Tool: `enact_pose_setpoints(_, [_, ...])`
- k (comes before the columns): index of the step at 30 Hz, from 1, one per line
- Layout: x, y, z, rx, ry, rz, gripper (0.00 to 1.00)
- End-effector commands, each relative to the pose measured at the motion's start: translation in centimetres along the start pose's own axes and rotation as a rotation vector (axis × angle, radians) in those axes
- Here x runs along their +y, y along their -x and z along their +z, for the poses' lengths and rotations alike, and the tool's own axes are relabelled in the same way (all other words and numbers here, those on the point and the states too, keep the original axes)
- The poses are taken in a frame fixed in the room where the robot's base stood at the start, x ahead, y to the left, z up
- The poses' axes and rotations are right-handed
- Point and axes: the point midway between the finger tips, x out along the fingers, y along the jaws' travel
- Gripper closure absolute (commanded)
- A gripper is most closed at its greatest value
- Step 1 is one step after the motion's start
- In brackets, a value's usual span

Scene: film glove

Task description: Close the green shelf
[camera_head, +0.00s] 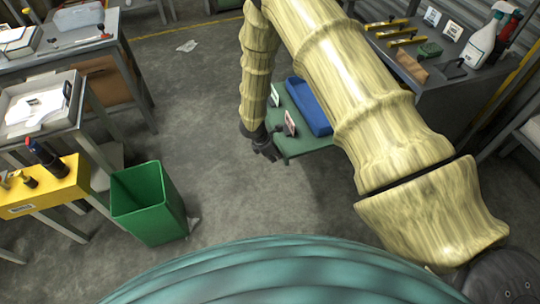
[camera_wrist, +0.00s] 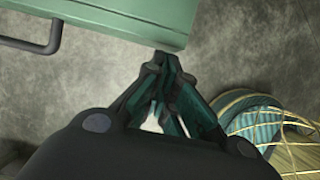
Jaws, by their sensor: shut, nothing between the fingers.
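The green shelf (camera_head: 308,146) stands out into the room below the grey bench on the right. A blue bin (camera_head: 308,105) and small upright cards (camera_head: 290,122) are on it. My arm hides part of the shelf and where it meets the bench. My gripper (camera_head: 272,156) is shut and empty, low at the shelf's left end. In the wrist view, the shelf's green face (camera_wrist: 140,18) crosses the top, with a dark bar handle (camera_wrist: 52,42) at left. My fingertips (camera_wrist: 163,62) are just below its edge; I cannot tell whether they touch it.
A green waste bin (camera_head: 148,203) stands on the floor at the left, beside a yellow block (camera_head: 45,187) with tools. Tables line the left side. The grey bench (camera_head: 455,85) carries tools and bottles. Grey floor between the bin and my gripper is clear.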

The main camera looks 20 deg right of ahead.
Motion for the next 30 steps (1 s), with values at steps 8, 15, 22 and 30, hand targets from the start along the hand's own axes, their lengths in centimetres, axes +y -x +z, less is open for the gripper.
enact_pose_setpoints(8, [0.0, -0.1, 0.2, 0.000, -0.001, 0.000, 1.00])
enact_pose_setpoints(15, [0.0, -0.2, 0.6, 0.000, -0.001, 0.000, 1.00])
enact_pose_setpoints(22, [0.0, -1.4, 3.3, -0.002, -0.003, -0.001, 1.00])
enact_pose_setpoints(30, [-0.1, -3.9, 9.7, -0.002, -0.005, -0.002, 1.00])
